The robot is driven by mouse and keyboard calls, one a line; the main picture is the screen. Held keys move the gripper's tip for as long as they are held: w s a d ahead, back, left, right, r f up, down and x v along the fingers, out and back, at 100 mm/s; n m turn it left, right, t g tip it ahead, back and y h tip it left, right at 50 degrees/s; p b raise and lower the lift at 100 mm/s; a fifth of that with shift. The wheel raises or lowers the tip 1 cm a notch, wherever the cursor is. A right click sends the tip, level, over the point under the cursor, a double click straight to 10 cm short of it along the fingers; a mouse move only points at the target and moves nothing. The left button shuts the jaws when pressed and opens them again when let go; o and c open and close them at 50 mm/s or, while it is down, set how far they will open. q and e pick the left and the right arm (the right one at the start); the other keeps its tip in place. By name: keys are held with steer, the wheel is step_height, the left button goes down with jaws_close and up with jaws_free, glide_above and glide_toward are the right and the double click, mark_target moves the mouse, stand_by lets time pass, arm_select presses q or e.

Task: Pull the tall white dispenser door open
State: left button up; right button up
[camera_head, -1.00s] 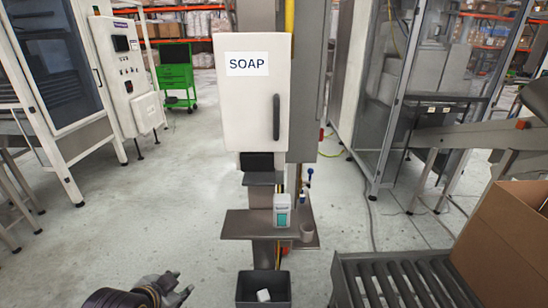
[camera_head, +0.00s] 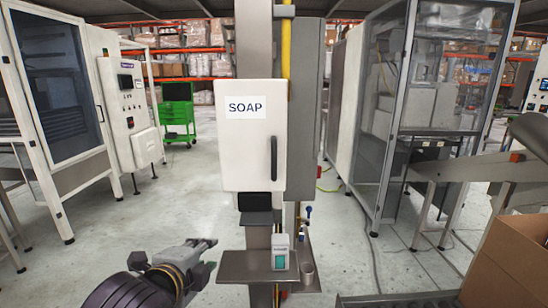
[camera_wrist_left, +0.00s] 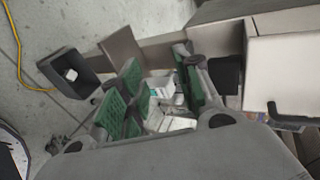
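The tall white dispenser door (camera_head: 248,150) carries a SOAP label and looks shut on its post. Its dark vertical handle (camera_head: 274,158) is on the right side of the door. The door (camera_wrist_left: 283,70) and handle (camera_wrist_left: 288,110) also show at the right edge of the left wrist view. My left gripper (camera_head: 207,256) is below and left of the door, apart from it. In the left wrist view its green-padded fingers (camera_wrist_left: 155,90) are spread, with nothing visibly held. My right gripper is not in view.
A shelf (camera_head: 240,266) below the door bears a small white and green pack (camera_head: 280,252) and a cup (camera_head: 307,273). A dark bin (camera_wrist_left: 62,70) stands lower down. A cardboard box (camera_head: 510,265) is at the lower right. Open floor lies left of the post.

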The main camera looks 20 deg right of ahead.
arm_select(q)
steer(key=s+d+r+m+t+h, duration=0.2)
steer(key=d+r+m, duration=0.4)
steer(key=r+m, duration=0.4)
steer(key=m+t+h, duration=0.2)
steer(key=m, duration=0.7)
glide_toward(273, 157)
steer(key=v, duration=0.3)
steer(key=shift+s+d, duration=0.1)
steer(key=shift+s, duration=0.05)
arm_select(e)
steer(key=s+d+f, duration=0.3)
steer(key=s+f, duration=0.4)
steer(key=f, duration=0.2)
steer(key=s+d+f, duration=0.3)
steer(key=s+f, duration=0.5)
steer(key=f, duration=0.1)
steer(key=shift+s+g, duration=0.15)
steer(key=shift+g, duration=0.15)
arm_select(q)
steer(key=shift+d, duration=0.1)
steer(key=x, duration=1.2)
steer(key=shift+x, duration=0.9)
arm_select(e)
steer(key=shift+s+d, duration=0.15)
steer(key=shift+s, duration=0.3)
arm_select(q)
steer(key=shift+c, duration=0.3)
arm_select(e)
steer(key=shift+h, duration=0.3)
